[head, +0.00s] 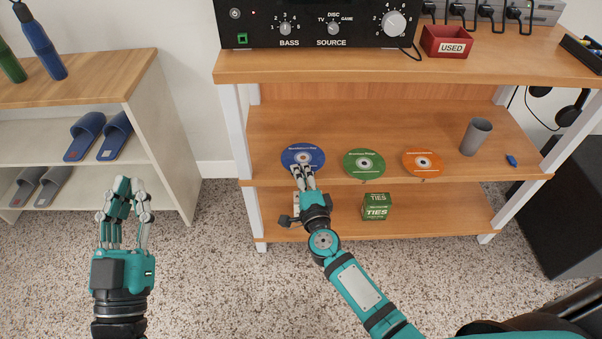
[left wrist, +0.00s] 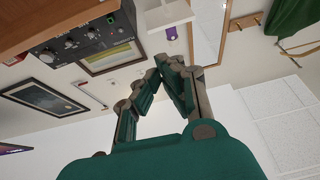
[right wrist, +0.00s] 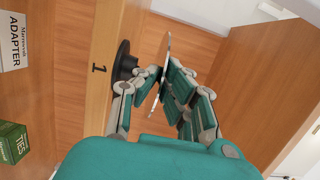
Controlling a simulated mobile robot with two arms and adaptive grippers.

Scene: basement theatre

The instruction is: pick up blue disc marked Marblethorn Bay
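The blue disc (head: 303,155) with a pale centre is at the left of the row on the middle shelf; its lettering is too small to read. In the right wrist view the disc (right wrist: 168,48) shows edge-on between my right fingers. My right gripper (head: 306,177) is closed on its near, lower edge; it also shows in the right wrist view (right wrist: 163,78). The disc is apart from a black stand (right wrist: 124,65) on the shelf edge. My left gripper (head: 122,190) is shut and empty in front of the left shoe shelf; its fingertips meet in the left wrist view (left wrist: 163,72).
A green disc (head: 364,163) and an orange disc (head: 422,163) stand to the right. A grey cup (head: 476,136) is further right. A green TIES box (head: 376,206) sits on the lower shelf. The upper shelf (head: 330,67) overhangs the discs.

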